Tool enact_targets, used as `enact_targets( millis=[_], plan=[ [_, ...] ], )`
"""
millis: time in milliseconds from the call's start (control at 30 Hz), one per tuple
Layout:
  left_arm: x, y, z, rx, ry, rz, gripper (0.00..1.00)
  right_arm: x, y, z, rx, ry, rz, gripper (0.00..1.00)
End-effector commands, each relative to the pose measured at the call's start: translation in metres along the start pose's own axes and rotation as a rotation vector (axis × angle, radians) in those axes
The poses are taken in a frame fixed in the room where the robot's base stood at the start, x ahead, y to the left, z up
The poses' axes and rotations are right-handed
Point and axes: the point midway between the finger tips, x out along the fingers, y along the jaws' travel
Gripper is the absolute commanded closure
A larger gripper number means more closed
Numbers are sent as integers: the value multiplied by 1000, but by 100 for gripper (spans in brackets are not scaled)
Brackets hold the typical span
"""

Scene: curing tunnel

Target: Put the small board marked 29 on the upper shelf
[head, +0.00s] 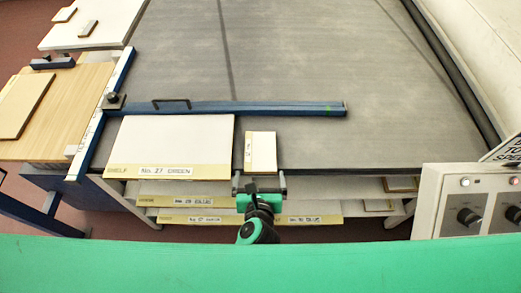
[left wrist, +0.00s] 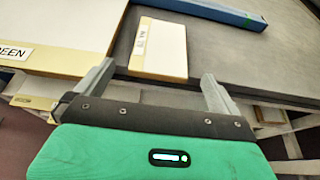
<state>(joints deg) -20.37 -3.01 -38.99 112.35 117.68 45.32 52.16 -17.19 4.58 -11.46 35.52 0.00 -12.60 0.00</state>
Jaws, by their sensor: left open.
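A small cream board (head: 262,155) lies flat near the front edge of the grey belt, just right of a larger board. Its label runs along its left side and is too small to read surely; the board also shows in the left wrist view (left wrist: 160,50). My left gripper (head: 259,181) is open at the board's near end, its two fingers (left wrist: 158,76) spread wider than the board. I cannot tell whether they touch it. The upper shelf (head: 345,189) is under the belt's front edge, partly hidden by my gripper. My right gripper is not in view.
A large board marked No. 27 GREEN (head: 178,140) lies left of the small one. A blue bar (head: 290,108) crosses the belt behind both. A lower shelf (head: 352,208) holds more boards. A control box (head: 470,205) stands at right. The belt right of the small board is clear.

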Motion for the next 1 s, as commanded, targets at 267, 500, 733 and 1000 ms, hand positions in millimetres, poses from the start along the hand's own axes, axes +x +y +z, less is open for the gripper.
enact_targets(
  millis=[267, 500, 733, 1000],
  plan=[
    [48, 0, 2, 4, -2, 0, 0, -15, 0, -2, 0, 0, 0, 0],
    [62, 0, 1, 2, -1, 0, 0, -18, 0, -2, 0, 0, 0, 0],
    [86, -2, 1, 6, -2, 1, 0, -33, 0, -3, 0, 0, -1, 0],
    [111, -3, -2, 3, -1, 1, 0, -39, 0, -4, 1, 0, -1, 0]
  ],
)
